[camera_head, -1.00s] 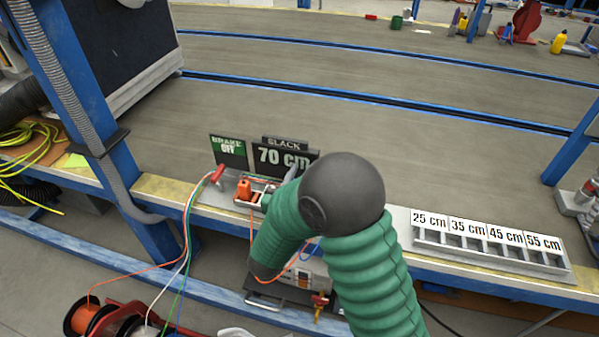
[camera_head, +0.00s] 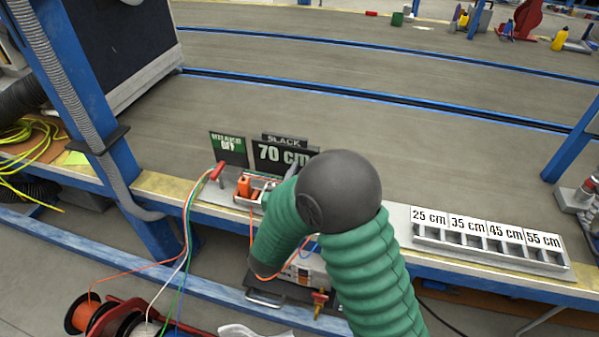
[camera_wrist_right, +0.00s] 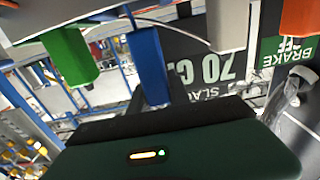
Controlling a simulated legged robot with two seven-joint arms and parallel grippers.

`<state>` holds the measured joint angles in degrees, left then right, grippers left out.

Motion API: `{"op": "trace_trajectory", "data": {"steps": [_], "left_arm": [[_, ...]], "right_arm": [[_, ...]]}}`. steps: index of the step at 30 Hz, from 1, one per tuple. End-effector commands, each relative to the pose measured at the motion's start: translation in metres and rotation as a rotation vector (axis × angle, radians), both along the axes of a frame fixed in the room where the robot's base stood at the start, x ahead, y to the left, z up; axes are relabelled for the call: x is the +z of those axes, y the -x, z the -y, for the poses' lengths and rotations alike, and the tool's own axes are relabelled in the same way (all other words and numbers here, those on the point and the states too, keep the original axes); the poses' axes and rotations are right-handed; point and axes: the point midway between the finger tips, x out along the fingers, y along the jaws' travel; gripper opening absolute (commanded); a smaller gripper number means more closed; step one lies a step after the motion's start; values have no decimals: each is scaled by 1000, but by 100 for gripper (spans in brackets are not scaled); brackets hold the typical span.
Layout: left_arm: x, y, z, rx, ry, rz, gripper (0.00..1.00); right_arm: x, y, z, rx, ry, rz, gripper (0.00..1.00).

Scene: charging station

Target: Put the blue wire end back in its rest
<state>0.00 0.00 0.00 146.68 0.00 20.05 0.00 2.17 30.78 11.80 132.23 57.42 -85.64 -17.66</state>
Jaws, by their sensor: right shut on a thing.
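The blue wire end (camera_wrist_right: 148,58) shows as a blue block in the middle of the right wrist view, at the dark fingers of my right gripper (camera_wrist_right: 154,92). My right gripper is shut on it. In the head view my green-sleeved right arm hides the blue end and most of the gripper; only a grey part (camera_head: 291,170) shows beside the 70 cm sign. In the wrist view, a green end (camera_wrist_right: 70,56), a white end (camera_wrist_right: 228,22) and an orange end (camera_wrist_right: 298,16) are around the blue one. Whether the blue end touches its rest is hidden. My left gripper is not visible.
The slack sign (camera_head: 281,157) and brake sign (camera_head: 228,148) stand behind the wire ends. A red handle (camera_head: 217,171) is at left. A slotted tray marked 25 to 55 cm (camera_head: 489,252) lies at right. Wire reels (camera_head: 85,317) are below. The worktop behind is clear.

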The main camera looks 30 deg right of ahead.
Motion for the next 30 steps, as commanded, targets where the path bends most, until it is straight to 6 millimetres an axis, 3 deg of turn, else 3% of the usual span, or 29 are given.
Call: {"op": "trace_trajectory", "data": {"steps": [30], "left_arm": [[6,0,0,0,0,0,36]], "right_arm": [[0,0,0,0,0,0,0]]}}
